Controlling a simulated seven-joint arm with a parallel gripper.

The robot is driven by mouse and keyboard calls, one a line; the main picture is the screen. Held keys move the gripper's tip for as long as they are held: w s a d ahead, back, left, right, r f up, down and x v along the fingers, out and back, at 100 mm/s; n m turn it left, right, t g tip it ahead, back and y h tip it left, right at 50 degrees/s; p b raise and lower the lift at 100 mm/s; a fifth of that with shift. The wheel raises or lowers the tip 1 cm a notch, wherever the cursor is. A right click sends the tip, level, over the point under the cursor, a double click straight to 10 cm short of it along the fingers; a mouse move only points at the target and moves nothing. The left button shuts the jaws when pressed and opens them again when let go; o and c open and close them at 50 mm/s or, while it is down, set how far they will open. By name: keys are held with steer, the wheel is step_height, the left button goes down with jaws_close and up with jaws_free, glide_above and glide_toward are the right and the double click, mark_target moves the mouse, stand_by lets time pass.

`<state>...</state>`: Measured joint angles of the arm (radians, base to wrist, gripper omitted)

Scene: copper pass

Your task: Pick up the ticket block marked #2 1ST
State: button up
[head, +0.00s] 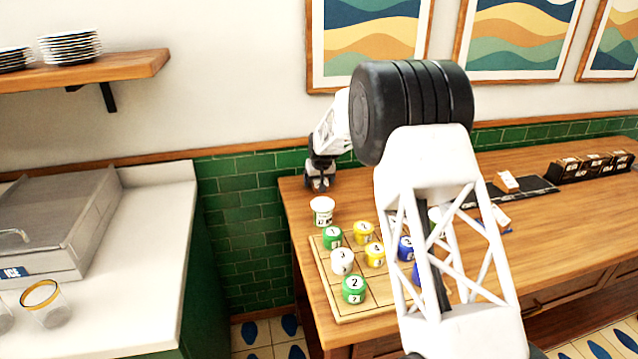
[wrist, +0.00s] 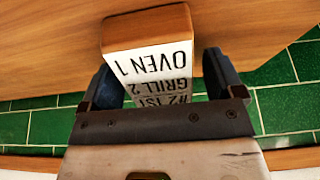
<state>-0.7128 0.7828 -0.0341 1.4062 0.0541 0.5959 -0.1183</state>
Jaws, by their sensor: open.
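In the wrist view, the wooden ticket block (wrist: 148,28) stands out between my fingers. Its white label reads, upside down, OVEN 1, GRILL 2 and #2 1ST, and its lower part is partly hidden by my gripper body. My gripper (wrist: 158,66) is open, with one finger on each side of the block. A gap shows at the right finger; I cannot tell whether the left finger touches. In the head view, my gripper (head: 320,180) is low at the counter's far left, by the green tiles. The block cannot be made out there.
A white cup (head: 322,211) stands just in front of my gripper. A wooden board (head: 320,268) with several numbered, coloured pots is nearer, partly hidden by my arm. More ticket blocks (head: 506,182) lie at the right, by a black rack row (head: 592,166). The tiled wall is close behind.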

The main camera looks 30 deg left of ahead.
stand_by(0.3)
steer(key=c, duration=1.1)
steer(key=shift+o, duration=0.2)
steer(key=shift+r, duration=5)
